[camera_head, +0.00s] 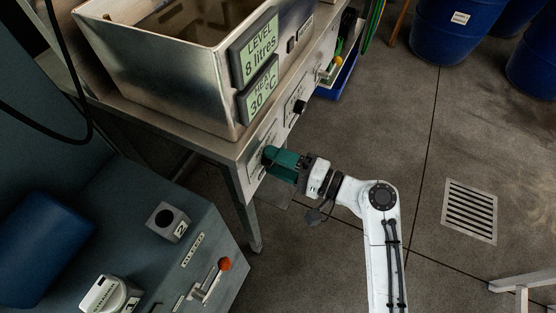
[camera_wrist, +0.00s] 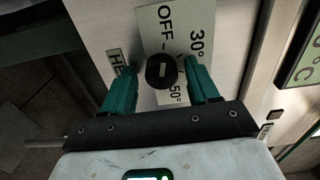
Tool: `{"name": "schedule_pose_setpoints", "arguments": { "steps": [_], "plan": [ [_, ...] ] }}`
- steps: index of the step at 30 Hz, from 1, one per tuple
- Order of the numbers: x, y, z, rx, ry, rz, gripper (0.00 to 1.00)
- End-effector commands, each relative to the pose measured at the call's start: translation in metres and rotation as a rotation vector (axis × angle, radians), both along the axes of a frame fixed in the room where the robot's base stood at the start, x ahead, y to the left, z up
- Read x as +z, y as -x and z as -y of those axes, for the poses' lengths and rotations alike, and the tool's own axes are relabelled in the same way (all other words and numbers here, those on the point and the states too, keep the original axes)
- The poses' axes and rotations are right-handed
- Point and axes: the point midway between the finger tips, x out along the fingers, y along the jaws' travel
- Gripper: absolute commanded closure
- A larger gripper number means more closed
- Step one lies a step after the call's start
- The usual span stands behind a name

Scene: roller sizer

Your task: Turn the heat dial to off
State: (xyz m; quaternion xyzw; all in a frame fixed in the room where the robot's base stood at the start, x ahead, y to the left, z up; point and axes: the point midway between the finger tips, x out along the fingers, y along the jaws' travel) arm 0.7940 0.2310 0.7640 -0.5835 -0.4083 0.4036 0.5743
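The heat dial is a round black knob (camera_wrist: 161,72) with a pale pointer mark, set on a light label plate (camera_wrist: 172,25) printed OFF, 30° and 50°. In the wrist view my gripper (camera_wrist: 163,82) has its two green fingers apart, one on each side of the knob. I cannot tell whether either finger touches it. In the head view my gripper (camera_head: 270,157) is at the front panel of the steel bench and hides the dial. The heat display (camera_head: 260,92) reads 30 °C.
Another black knob (camera_head: 299,106) is farther along the panel. A grey machine (camera_head: 150,260) with a red-knobbed lever (camera_head: 224,264) is at lower left.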

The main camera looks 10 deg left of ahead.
Motion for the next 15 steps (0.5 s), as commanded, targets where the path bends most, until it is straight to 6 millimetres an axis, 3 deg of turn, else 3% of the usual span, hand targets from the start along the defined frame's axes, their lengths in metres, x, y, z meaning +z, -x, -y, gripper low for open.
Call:
{"name": "schedule_pose_setpoints", "arguments": {
  "steps": [9, 15],
  "plan": [
    [0.001, 0.000, 0.003, -0.001, -0.001, 0.000, 0.37],
    [0.001, 0.009, 0.027, -0.005, -0.002, 0.000, 0.37]
  ]
}}
